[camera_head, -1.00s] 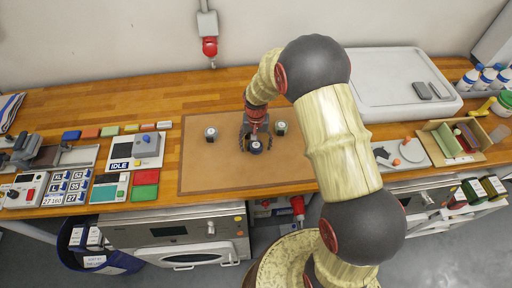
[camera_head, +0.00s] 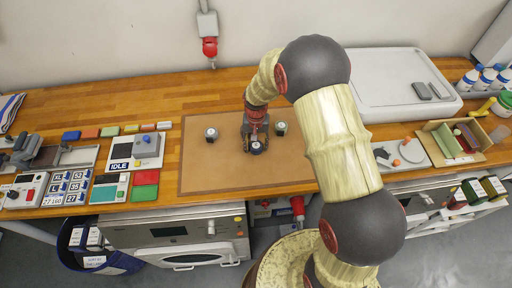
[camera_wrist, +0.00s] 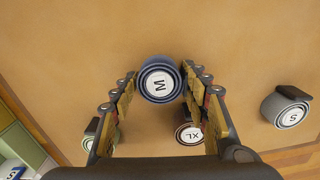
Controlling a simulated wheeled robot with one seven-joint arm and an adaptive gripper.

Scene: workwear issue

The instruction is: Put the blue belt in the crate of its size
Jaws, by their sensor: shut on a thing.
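The blue belt (camera_head: 257,149) is a small upright roll on the brown mat (camera_head: 215,178). In the wrist view the blue belt (camera_wrist: 160,80) shows a white end label that reads as M, turned round. My gripper (camera_head: 256,146) has its fingers closed on either side of it; in the wrist view my gripper (camera_wrist: 161,88) holds it between the fingertips. Whether it is clear of the mat I cannot tell. No crate marked with a size is clearly readable.
A grey roll marked S (camera_wrist: 288,107), a dark roll marked XL (camera_wrist: 189,133) and a greenish roll (camera_wrist: 91,134) stand nearby. A divided box (camera_head: 452,142) is at right, a white tray (camera_head: 385,85) behind. A blue bin (camera_head: 75,255) stands below the bench.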

